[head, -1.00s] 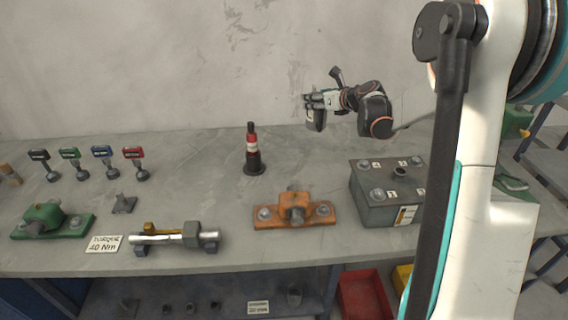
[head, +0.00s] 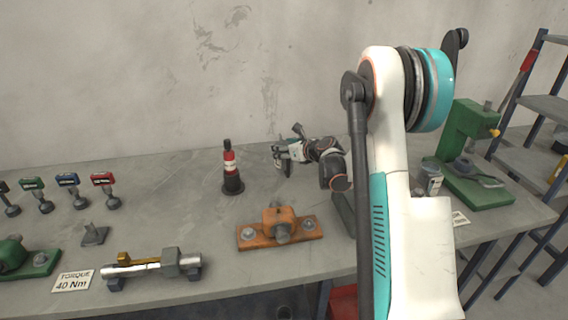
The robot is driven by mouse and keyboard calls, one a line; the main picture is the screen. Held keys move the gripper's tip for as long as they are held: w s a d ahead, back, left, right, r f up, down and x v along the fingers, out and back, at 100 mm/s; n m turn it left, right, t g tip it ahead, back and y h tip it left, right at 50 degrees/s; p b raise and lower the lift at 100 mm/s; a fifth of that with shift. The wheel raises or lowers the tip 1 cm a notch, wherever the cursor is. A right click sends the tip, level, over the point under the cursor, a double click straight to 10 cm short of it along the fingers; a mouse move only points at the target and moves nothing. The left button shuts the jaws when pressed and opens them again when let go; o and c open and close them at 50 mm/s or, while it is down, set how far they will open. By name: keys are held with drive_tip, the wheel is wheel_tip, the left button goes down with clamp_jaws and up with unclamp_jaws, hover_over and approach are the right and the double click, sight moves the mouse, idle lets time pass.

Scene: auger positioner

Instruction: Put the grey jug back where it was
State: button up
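My gripper (head: 281,160) hangs above the back of the bench, to the right of a dark bottle with red and white bands. It is small and seen from the side, so I cannot tell whether its fingers are open or shut, or whether they hold anything. I cannot pick out the grey jug with certainty. A small grey container with a pale label (head: 431,181) stands on the bench right of my arm, partly hidden by it; I cannot tell whether it is the jug.
The banded bottle (head: 231,170) stands upright on the bench (head: 150,205). An orange bracket (head: 279,228) and a silver shaft on supports (head: 150,267) lie nearer the front. A green press (head: 473,150) stands at the right, with shelving (head: 545,105) beyond. My arm hides the bench's right-middle part.

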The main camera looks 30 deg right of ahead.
drive_tip(key=shift+f+b, duration=0.55)
drive_tip(key=shift+f, duration=1.85)
drive_tip(key=shift+f, duration=0.15)
drive_tip(key=o, duration=1.4)
drive_tip(key=shift+r, duration=0.25)
drive_tip(key=p+v, duration=0.2)
drive_tip(key=v, duration=1)
drive_tip(key=shift+a, duration=0.1)
